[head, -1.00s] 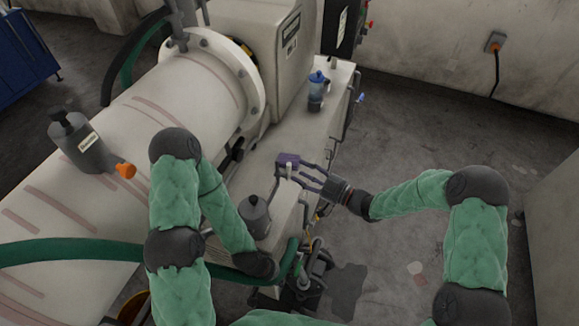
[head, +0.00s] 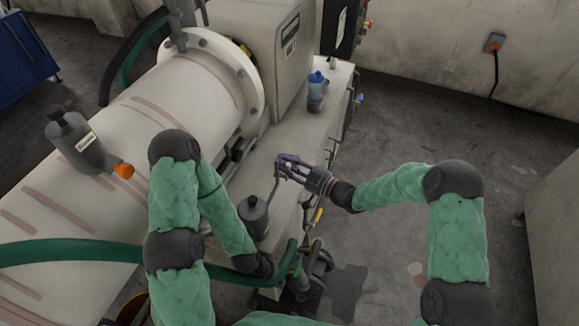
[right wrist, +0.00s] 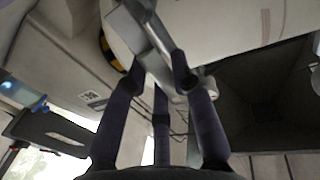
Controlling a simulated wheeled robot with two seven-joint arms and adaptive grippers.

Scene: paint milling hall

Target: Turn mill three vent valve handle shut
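The mill is the large cream machine with a drum (head: 150,125). A thin grey lever (head: 271,197), which looks like the vent valve handle, stands beside a grey capped pot on the mill's ledge. My right gripper (head: 284,166) is at the lever's upper end, its purple fingers apart. In the right wrist view, a flat grey metal bar (right wrist: 150,35) reaches down between the spread fingertips of my right gripper (right wrist: 160,80); firm contact cannot be told. My left gripper (head: 315,262) is low, by the hose end at the ledge's front; its fingers are unclear.
The grey pot (head: 253,214) stands close to the lever. A blue-capped bottle (head: 317,88) is farther back on the ledge (head: 290,130). A green hose (head: 150,250) crosses the front. A grey canister with an orange cap (head: 75,140) sits on the drum. Open floor lies to the right.

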